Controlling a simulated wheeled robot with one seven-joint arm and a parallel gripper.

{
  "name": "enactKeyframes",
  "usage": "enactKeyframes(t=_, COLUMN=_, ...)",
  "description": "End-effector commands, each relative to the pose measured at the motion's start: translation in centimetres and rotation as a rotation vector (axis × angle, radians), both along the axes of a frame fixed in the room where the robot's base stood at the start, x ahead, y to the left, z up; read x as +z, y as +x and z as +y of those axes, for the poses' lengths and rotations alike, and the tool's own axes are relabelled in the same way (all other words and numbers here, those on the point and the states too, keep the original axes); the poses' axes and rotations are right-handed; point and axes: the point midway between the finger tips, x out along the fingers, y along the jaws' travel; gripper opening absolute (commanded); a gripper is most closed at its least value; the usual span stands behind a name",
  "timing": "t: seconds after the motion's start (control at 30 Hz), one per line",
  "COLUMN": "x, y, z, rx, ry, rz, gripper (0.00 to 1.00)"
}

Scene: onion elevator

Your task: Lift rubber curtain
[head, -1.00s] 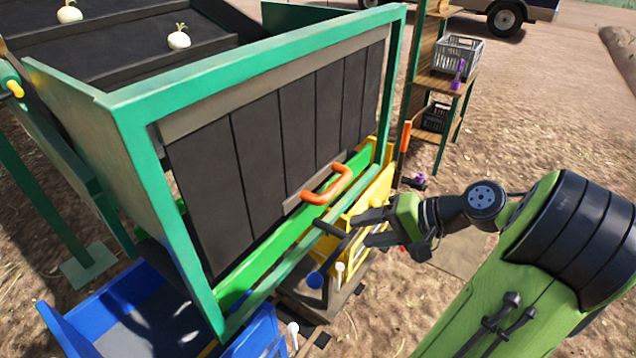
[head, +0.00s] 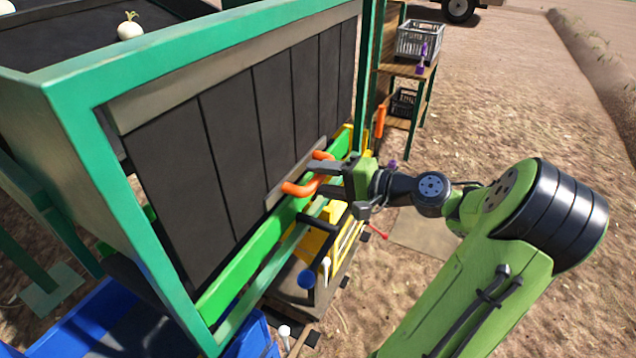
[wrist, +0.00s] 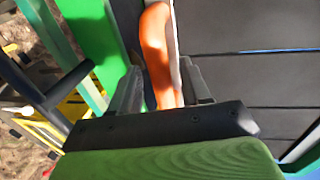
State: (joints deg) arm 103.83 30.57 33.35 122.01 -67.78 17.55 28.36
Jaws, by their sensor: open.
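The rubber curtain (head: 228,143) is a row of black strips hanging in a green frame (head: 75,95). An orange handle (head: 294,188) sticks out from a grey bar at its lower edge. My gripper (head: 316,179) is open at the handle, with one finger above and one below its grip in the head view. In the wrist view the orange handle (wrist: 158,55) runs between the two dark fingers (wrist: 160,92). I cannot tell whether the fingers touch it. The curtain hangs down.
A green rail (head: 250,262) runs below the curtain. A blue bin (head: 75,318) is at lower left. A shelf (head: 398,70) with baskets stands behind. Bare ground lies to the right.

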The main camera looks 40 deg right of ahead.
Motion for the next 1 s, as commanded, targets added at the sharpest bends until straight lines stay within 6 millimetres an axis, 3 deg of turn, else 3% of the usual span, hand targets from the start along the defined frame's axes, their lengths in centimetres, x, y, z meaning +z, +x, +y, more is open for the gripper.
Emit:
enactKeyframes(t=0.13, x=-0.24, y=1.09, z=0.40, rx=0.000, ry=0.000, rz=0.000, gripper=0.47)
enactKeyframes(t=0.37, x=-0.19, y=1.17, z=0.41, rx=-0.001, ry=-0.001, rz=0.001, gripper=0.47)
enactKeyframes(t=0.67, x=-0.19, y=1.13, z=0.39, rx=0.000, ry=0.000, rz=0.001, gripper=0.01)
enactKeyframes(t=1.0, x=-0.08, y=1.13, z=0.42, rx=0.000, ry=-0.003, rz=0.008, gripper=0.00)
